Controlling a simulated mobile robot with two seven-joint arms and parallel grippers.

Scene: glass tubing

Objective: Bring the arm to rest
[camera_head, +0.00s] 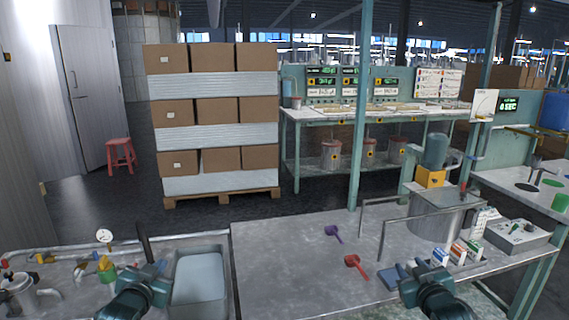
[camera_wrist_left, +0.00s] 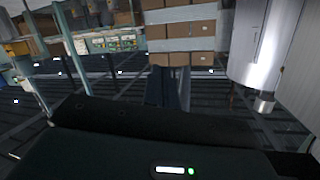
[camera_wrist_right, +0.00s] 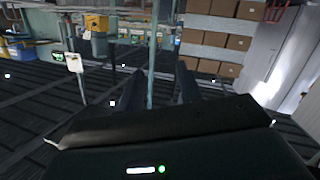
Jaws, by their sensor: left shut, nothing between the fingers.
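My left gripper (camera_wrist_left: 168,90) shows in the left wrist view with its two dark fingers together and nothing between them. My right gripper (camera_wrist_right: 158,90) shows in the right wrist view with its fingers apart and an empty gap. In the head view my left arm's teal wrist is at the bottom left, over the bench beside the sink (camera_head: 200,277). My right arm's wrist is at the bottom right, over the front part of the grey bench (camera_head: 285,275). Both grippers point forward, away from me. Their fingertips are hard to make out in the head view.
A purple scoop (camera_head: 333,233) and a red scoop (camera_head: 355,265) lie on the bench. A metal pot (camera_head: 435,222), a metal rail and small cartons (camera_head: 460,252) stand near my right arm. Pipe fittings and a gauge (camera_head: 104,236) are at the left. The bench middle is mostly clear.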

